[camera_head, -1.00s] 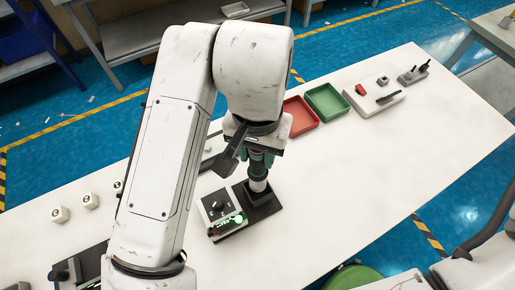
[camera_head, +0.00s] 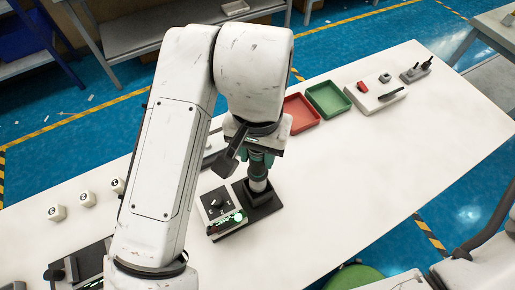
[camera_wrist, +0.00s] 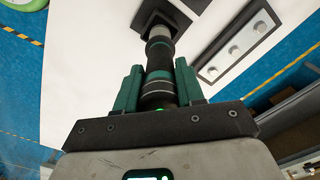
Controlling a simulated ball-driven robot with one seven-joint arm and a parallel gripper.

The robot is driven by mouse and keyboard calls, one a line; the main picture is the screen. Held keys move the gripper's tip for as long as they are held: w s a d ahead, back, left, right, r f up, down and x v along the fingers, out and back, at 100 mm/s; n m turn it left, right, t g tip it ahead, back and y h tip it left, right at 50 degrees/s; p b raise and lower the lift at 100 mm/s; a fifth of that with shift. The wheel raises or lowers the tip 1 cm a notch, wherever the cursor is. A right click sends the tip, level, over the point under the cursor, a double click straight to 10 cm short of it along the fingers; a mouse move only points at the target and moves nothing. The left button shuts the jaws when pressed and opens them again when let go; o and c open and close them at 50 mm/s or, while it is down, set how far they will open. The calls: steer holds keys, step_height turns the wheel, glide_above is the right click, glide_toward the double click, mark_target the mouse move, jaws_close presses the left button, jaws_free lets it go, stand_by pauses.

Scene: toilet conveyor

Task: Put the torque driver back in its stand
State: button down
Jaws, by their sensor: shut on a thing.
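My gripper (camera_head: 257,158) is shut on the torque driver (camera_head: 258,181), a dark upright cylinder with a lighter band. In the wrist view, the green fingers of my gripper (camera_wrist: 158,88) close on both sides of the torque driver (camera_wrist: 160,50). Its lower end meets a black square block (camera_head: 262,197) on a dark base plate (camera_head: 268,211); the block also shows in the wrist view (camera_wrist: 178,18). I cannot tell how deep the driver sits in the block, or whether this block is the stand.
A dial box (camera_head: 217,202) with a lit green display (camera_head: 228,222) adjoins the block on the left. A red tray (camera_head: 300,113) and a green tray (camera_head: 328,100) lie behind. Small white blocks (camera_head: 88,199) stand at left. The table (camera_head: 350,165) is clear to the right.

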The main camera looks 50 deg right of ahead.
steer(key=shift+f+b, duration=2.6)
steer(key=shift+f, duration=0.5)
steer(key=c, duration=0.6)
jaws_free()
step_height(320, 180, up, 11)
steer(key=shift+f+p, duration=0.1)
steer(key=shift+p, duration=0.4)
